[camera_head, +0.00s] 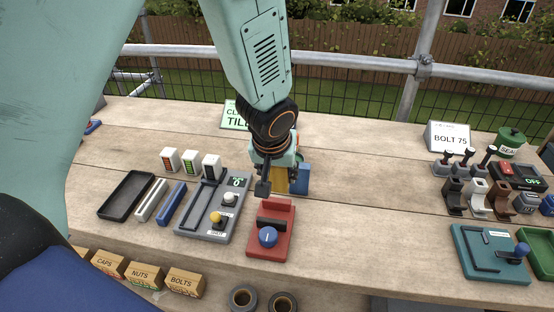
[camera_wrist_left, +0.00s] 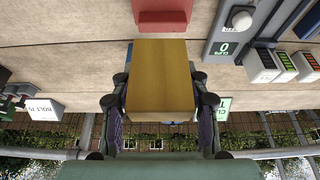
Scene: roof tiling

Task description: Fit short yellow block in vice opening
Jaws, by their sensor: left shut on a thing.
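The red vice (camera_head: 283,245) with a blue knob stands at the front edge of the bench, below my left gripper in the head view. Its red back jaw and dark front jaw show with a gap between them. My left gripper (camera_head: 272,182) is shut on the yellow block (camera_wrist_left: 162,80), whose face fills the middle of the left wrist view. In the head view the gripper partly hides the block, behind the vice. In the wrist view the red vice (camera_wrist_left: 162,18) shows just past the block's end, and I cannot tell the distance between them. My right gripper is not in view.
A blue block (camera_head: 304,178) stands right beside the held block. A grey panel (camera_head: 185,232) with knobs lies left of the vice, with a black tray (camera_head: 127,195) further left. A teal fixture (camera_head: 480,262) stands far right. The bench between is clear.

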